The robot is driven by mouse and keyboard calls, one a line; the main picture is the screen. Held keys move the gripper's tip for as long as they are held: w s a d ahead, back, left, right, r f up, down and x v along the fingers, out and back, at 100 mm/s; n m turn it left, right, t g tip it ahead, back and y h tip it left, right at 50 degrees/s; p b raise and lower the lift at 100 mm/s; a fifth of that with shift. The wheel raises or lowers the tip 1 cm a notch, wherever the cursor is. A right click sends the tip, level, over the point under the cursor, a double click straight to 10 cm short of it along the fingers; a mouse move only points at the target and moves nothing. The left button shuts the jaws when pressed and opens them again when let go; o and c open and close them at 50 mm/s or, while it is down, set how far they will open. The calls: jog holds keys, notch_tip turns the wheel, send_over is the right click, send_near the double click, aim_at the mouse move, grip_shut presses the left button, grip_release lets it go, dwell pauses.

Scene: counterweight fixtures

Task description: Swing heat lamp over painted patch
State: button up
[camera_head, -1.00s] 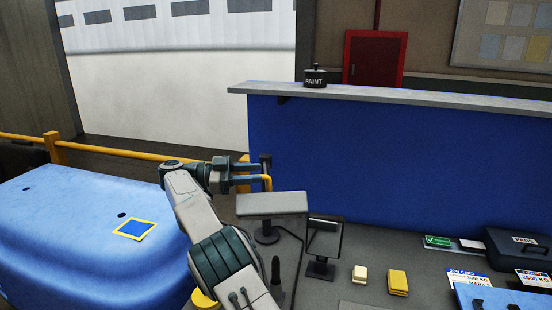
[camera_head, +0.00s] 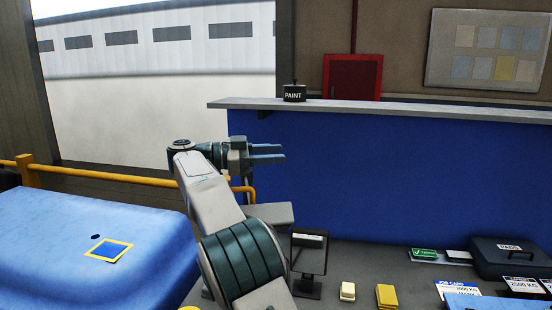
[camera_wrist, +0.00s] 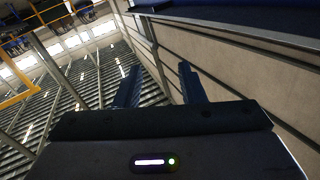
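The painted patch (camera_head: 108,250) is a blue square with a yellow border on a light blue curved body at the left. A grey flat head, apparently the heat lamp (camera_head: 274,214), stands right of it on the grey surface, partly hidden by my arm. A bent yellow bar (camera_head: 248,189) shows beside it; I cannot tell whether it belongs to the lamp. My gripper (camera_head: 284,153) is above the lamp head, apart from it, pointing right before the blue panel. In the wrist view my gripper (camera_wrist: 160,72) has its fingers apart with nothing between them.
A yellow rail (camera_head: 90,174) runs behind the light blue body (camera_head: 50,220). A blue panel with a grey ledge (camera_head: 400,107) bears a paint pot (camera_head: 294,93).

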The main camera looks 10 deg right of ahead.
jog(key=shift+s+d+r, duration=0.2)
jog(key=shift+d+r, duration=0.15)
jog(key=shift+d, duration=0.2)
